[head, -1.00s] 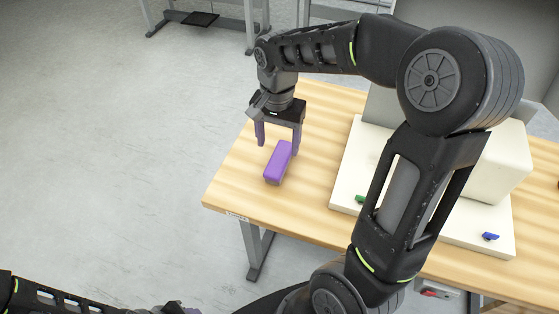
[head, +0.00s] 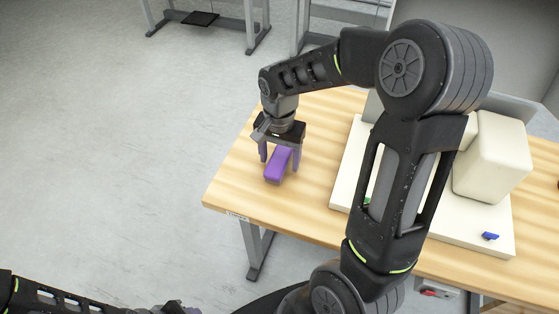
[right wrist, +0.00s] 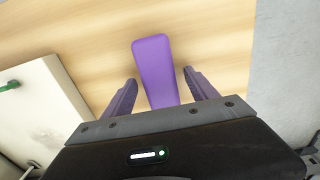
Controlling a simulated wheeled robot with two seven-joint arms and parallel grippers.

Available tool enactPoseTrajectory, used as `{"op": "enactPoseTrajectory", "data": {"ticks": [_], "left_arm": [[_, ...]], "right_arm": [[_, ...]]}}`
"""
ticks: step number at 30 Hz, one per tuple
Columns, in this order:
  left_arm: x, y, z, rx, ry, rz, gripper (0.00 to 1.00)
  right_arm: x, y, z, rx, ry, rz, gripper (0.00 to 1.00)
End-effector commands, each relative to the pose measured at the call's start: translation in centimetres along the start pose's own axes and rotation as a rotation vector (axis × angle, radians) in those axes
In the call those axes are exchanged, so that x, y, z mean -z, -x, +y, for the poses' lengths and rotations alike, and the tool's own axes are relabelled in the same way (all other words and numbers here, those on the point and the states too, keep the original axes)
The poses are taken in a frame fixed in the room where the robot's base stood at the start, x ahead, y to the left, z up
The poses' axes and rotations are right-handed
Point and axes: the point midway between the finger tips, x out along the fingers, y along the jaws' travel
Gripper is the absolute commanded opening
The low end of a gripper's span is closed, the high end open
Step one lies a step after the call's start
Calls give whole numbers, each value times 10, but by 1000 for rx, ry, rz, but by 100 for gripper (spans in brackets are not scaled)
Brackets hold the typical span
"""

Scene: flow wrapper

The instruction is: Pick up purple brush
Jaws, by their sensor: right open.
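The purple brush (head: 277,166) lies on the wooden table near its left end. It also shows in the right wrist view (right wrist: 154,70), running lengthwise between the fingers. My right gripper (head: 281,158) is open, with one finger on each side of the brush. In the right wrist view a gap shows between the brush and each finger of the gripper (right wrist: 160,88). The far end of the brush is partly hidden under the gripper in the head view. My left gripper (head: 176,307) shows only in part at the bottom edge, and its jaws cannot be made out.
The wooden table (head: 235,190) is bare around the brush. To the right stands a white base (head: 345,180) with a cream block (head: 497,160), a small blue part (head: 490,236) and a green part (right wrist: 10,86). The table's left edge is close to the brush.

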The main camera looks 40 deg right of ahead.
Motion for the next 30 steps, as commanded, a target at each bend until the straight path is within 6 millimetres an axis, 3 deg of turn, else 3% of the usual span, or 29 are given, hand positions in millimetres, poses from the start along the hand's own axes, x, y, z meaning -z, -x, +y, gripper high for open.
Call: {"op": "enactPoseTrajectory", "data": {"ticks": [14,30], "left_arm": [[0,0,0,0,0,0,36],[0,0,0,0,0,0,36]], "right_arm": [[0,1,0,0,0,0,67],[0,1,0,0,0,0,25]]}}
